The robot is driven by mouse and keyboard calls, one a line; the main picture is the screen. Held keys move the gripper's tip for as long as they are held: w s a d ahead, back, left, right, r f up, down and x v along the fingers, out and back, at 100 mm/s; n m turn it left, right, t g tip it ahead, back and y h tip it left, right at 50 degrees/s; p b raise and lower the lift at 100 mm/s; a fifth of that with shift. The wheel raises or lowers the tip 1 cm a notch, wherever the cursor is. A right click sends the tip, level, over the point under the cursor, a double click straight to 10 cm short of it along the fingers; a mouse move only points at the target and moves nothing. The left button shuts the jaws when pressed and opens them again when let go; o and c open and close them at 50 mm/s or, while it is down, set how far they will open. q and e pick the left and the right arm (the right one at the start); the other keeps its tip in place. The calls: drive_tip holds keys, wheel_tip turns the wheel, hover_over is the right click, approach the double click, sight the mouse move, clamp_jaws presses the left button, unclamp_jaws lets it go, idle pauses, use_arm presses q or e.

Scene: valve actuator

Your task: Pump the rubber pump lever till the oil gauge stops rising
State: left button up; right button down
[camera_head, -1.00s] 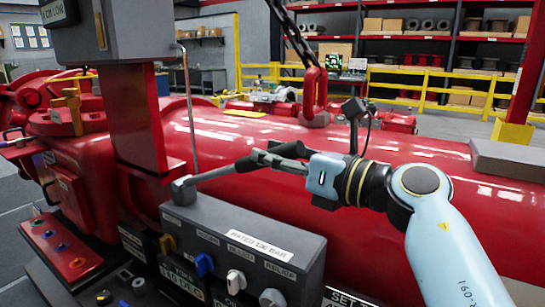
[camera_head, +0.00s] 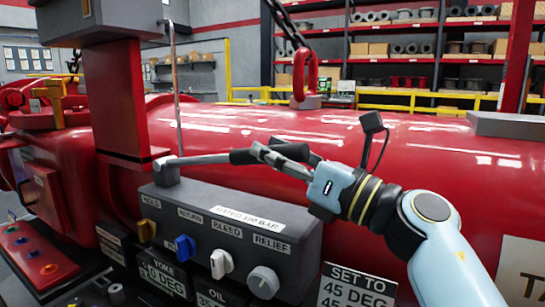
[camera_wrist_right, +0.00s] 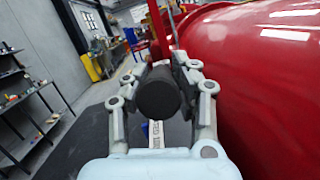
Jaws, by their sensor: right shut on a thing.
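The pump lever (camera_head: 205,159) is a grey rod with a black rubber grip (camera_head: 241,156). It runs from a pivot (camera_head: 166,172) on top of the grey valve block (camera_head: 215,225) and lies nearly level, rising slightly toward the grip. My right gripper (camera_head: 268,152) is shut around the grip. In the right wrist view the round black grip end (camera_wrist_right: 159,96) sits between both fingers. My left gripper is not in view.
A red column (camera_head: 118,100) stands behind the pivot. The large red cylinder (camera_head: 430,150) lies behind my right arm. A SET TO sign (camera_head: 355,290) stands right of the block.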

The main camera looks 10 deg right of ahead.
drive_tip(key=c, duration=1.1)
unclamp_jaws()
drive_tip(key=shift+o, duration=0.2)
drive_tip(key=v, duration=1.2)
drive_tip(key=shift+f, duration=0.1)
